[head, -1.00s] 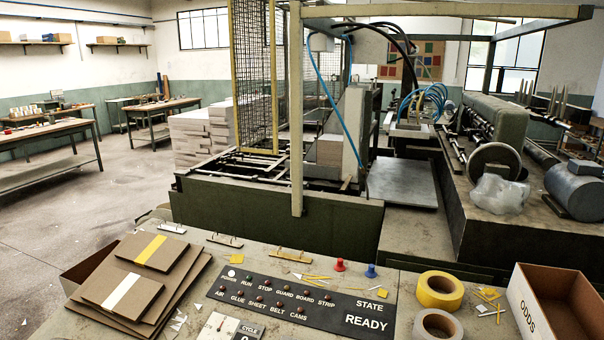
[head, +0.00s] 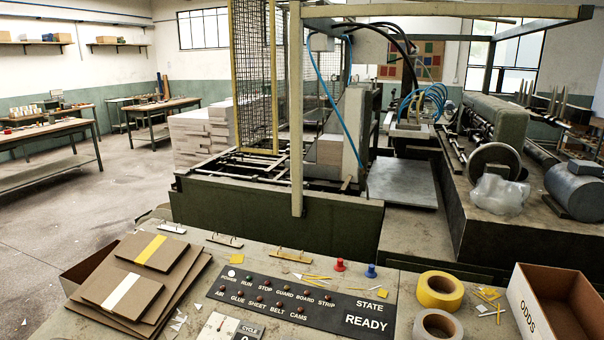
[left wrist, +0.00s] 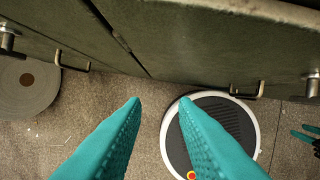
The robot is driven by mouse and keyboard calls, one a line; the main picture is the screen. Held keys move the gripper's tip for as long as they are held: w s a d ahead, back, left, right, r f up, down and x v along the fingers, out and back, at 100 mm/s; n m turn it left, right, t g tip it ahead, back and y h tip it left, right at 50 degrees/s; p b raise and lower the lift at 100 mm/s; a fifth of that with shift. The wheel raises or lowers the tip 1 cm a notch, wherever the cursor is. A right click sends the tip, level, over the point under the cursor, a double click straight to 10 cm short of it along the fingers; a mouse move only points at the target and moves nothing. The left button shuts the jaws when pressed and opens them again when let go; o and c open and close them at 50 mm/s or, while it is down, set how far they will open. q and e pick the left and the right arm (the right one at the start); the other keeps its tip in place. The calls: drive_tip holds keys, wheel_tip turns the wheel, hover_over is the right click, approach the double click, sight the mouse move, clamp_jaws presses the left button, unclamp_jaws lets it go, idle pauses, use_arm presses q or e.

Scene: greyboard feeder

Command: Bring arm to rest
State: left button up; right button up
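My left gripper (left wrist: 160,100) shows in the left wrist view as two teal fingers spread apart. It is open and nothing lies between its fingertips. It hangs in front of the dark green cabinet doors (left wrist: 190,40), above the speckled floor (left wrist: 80,115). Neither gripper shows in the head view. At the right edge of the left wrist view there are dark and teal finger-like parts, too cut off to tell what they are.
The head view shows the control panel (head: 300,302) reading READY, with board stacks (head: 140,270), tape rolls (head: 438,290) and the ODDS box (head: 560,305) on the bench. Below, a round disc (left wrist: 213,130) and a grey roll (left wrist: 27,85) are on the floor.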

use_arm(q)
wheel_tip(320, 180, down, 12)
drive_tip(key=s, duration=0.3)
drive_tip(key=s+a+f+g, duration=0.2)
drive_tip(key=s+a+f, duration=0.1)
drive_tip(key=s+f, duration=1.3)
drive_tip(key=shift+s+a, duration=0.15)
drive_tip(key=shift+m, duration=0.3)
